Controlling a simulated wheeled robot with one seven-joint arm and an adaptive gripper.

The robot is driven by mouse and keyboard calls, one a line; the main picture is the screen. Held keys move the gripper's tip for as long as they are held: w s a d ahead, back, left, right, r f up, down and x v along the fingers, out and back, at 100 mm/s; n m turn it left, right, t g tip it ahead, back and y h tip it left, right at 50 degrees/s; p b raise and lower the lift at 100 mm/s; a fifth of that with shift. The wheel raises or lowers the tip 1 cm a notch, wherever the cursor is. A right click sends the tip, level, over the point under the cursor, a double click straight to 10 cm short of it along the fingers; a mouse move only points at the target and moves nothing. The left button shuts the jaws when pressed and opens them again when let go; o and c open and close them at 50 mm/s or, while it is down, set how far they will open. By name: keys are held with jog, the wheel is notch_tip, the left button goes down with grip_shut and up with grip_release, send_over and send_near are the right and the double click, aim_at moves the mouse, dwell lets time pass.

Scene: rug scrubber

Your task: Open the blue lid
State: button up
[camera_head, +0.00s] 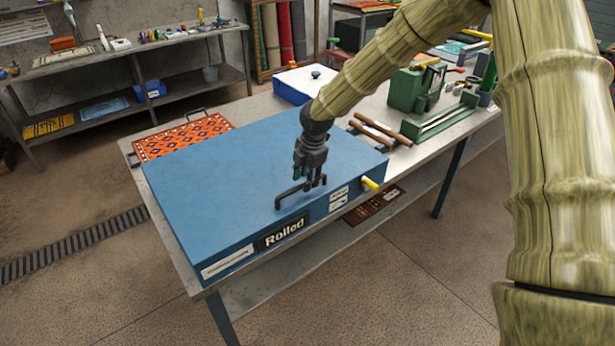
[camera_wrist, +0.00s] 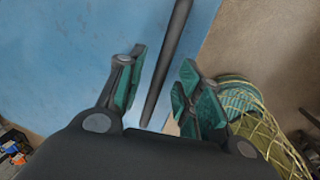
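The blue lid (camera_head: 225,175) is the broad flat top of a long blue box on the table, and it lies shut. A dark bar handle (camera_head: 291,193) stands on the lid near its front edge. My gripper (camera_head: 313,183) points down at the handle's right part. In the wrist view the handle (camera_wrist: 168,55) runs between the two green-padded fingers of my gripper (camera_wrist: 163,82). The fingers are apart, with a gap visible on both sides of the bar. Whether the fingertips reach below the bar is hard to tell.
The box front bears a "Rolled" label (camera_head: 283,234) and a yellow knob (camera_head: 370,184) at its right. An orange patterned mat (camera_head: 183,136) lies behind the box.

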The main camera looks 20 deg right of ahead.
jog(key=shift+f, duration=0.45)
jog(key=shift+c, duration=0.3)
grip_shut()
jog(key=shift+w, duration=0.1)
